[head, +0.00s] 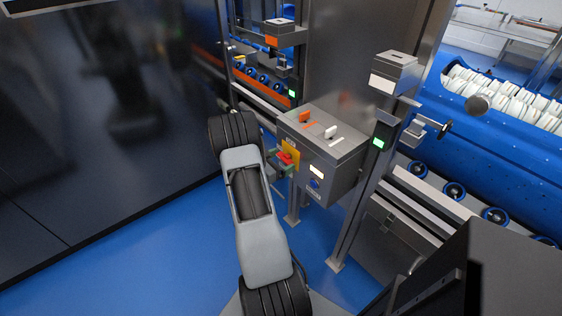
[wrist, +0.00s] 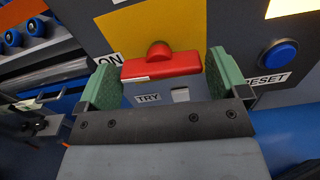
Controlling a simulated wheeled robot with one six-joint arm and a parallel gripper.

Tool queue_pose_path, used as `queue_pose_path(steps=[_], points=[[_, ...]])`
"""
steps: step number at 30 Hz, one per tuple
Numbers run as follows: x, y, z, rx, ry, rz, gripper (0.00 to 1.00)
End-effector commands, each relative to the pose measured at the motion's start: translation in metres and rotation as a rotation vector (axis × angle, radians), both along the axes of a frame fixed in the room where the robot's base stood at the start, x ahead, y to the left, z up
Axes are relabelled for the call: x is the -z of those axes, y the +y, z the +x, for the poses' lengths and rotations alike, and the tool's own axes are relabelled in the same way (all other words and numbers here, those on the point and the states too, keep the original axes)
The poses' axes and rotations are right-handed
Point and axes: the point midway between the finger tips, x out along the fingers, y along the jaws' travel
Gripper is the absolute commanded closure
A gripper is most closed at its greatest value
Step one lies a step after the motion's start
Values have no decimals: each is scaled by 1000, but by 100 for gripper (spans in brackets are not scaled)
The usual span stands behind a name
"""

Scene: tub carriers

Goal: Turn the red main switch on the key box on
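The grey key box (head: 345,158) stands on posts in the middle of the head view. Its red main switch (head: 285,157) sits on a yellow plate on the front face. In the wrist view the red switch (wrist: 162,66) is a bar lying nearly level across the picture, with a rounded knob at its middle. An ON label (wrist: 108,59) is left of it, partly hidden by a finger; a TRY label (wrist: 148,98) is below. My gripper (wrist: 164,75) is open, with one green finger pad beyond each end of the bar. Whether the pads touch it is unclear.
A blue button (wrist: 278,55) with a RESET label is right of the switch. Orange and white key handles (head: 318,124) stand on the box top. A metal post (head: 362,200) and a roller conveyor with a blue tub (head: 500,140) are to the right. Blue floor is clear at left.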

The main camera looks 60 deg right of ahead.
Motion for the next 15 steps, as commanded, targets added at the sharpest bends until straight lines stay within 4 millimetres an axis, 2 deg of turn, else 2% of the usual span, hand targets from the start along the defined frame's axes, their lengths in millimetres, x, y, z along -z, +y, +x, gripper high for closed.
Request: queue_pose_path(steps=[1,10,15], points=[[0,0,0,0,0,0,12],[0,0,0,0,0,0,40],[-1,0,0,0,45,15,40]])
